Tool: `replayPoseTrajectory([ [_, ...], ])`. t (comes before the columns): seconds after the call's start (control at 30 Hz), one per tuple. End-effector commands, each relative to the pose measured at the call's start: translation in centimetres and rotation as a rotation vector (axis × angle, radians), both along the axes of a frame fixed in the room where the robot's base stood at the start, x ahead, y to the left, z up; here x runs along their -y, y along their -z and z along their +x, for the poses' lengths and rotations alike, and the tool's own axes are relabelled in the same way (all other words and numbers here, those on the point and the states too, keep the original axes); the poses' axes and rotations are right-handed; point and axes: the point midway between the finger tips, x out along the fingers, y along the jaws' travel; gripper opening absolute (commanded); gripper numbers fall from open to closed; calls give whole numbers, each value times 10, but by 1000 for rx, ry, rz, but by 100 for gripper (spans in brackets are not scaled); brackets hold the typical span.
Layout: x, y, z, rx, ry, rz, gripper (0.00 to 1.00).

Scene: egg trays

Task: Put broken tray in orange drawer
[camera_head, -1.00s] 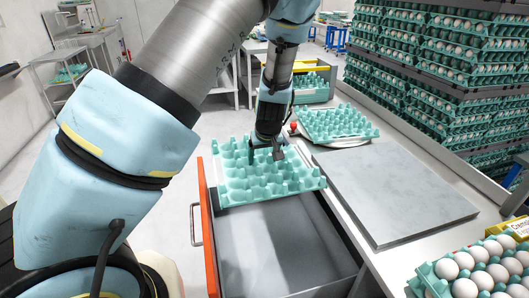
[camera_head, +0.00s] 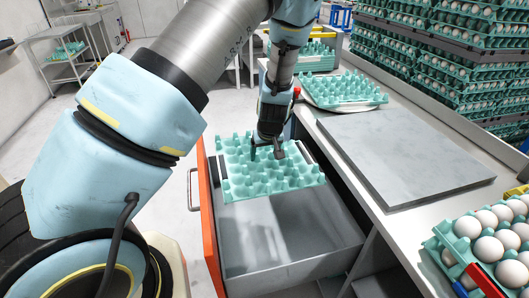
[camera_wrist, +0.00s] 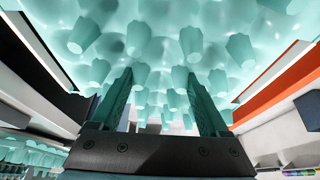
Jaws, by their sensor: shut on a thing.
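A teal egg tray (camera_head: 262,183) with no eggs is held nearly level at the far end of the open drawer. My gripper (camera_head: 267,152) is above it, shut on one of its raised parts; in the wrist view the two fingers (camera_wrist: 161,95) reach up among the tray's cups (camera_wrist: 190,45). The drawer (camera_head: 285,238) has an orange front (camera_head: 209,228) on the left, and its near part is empty. The tray seems to be at about the drawer's rim; whether it touches the drawer walls or floor I cannot tell. Any break in the tray is not clear.
A white bench (camera_head: 385,220) runs along the right of the drawer with a grey metal plate (camera_head: 400,155) on it. Another teal tray (camera_head: 345,88) lies behind the plate, and a tray of eggs (camera_head: 480,245) stands at the near right. Tall egg stacks (camera_head: 440,75) stand behind.

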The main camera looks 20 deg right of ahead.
Motion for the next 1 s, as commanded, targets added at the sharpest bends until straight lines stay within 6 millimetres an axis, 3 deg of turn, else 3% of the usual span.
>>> replayPoseTrajectory([
  [0.03, 0, 14, 0, 0, 0, 0, 0],
  [1.0, 0, 151, 0, 0, 0, 0, 0],
])
